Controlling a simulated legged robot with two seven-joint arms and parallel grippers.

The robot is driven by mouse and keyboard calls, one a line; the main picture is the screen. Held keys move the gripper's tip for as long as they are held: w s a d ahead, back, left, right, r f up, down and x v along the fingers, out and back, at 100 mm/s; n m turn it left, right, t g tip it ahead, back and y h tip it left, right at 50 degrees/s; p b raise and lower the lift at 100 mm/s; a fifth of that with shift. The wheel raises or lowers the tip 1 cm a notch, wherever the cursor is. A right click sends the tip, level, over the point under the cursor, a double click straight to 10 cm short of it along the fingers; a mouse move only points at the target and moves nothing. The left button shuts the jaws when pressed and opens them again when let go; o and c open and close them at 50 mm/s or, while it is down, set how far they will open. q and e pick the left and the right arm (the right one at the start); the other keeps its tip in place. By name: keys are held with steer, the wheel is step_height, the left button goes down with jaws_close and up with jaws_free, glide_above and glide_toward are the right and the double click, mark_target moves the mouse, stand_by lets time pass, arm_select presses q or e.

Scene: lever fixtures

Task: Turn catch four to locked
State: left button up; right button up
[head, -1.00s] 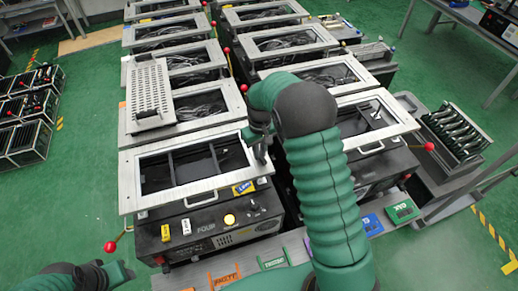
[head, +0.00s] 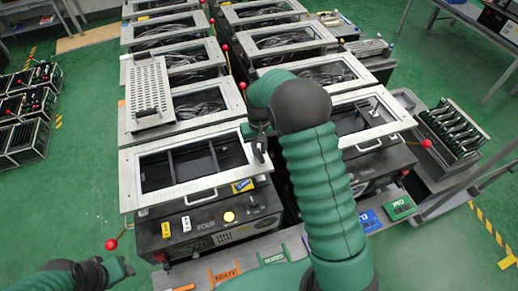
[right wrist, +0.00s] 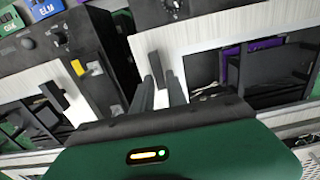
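The box marked FOUR (head: 208,225) stands at the front left of the two rows, under a pale metal frame (head: 140,200). A lever with a red knob (head: 111,244) sticks out at its left side. My right gripper (head: 258,147) is at the right edge of the frame, pointing down. In the right wrist view its two fingers (right wrist: 162,92) are apart, with a small dark upright bar (right wrist: 159,67) just past their tips; contact cannot be told. My left gripper (head: 122,268) is low at the left, near the red knob and apart from it; its fingers are unclear.
Several similar framed boxes stand behind in two rows. A perforated tray (head: 152,95) lies on a frame behind box four. Another red knob (head: 426,143) sticks out on the right neighbour's right. A ledge with coloured labels (head: 224,273) runs along the front.

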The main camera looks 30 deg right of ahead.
mark_target(259, 151)
steer(key=shift+o, duration=1.4)
step_height(259, 151, up, 17)
steer(key=shift+f+b, duration=0.2)
steer(key=shift+b, duration=0.25)
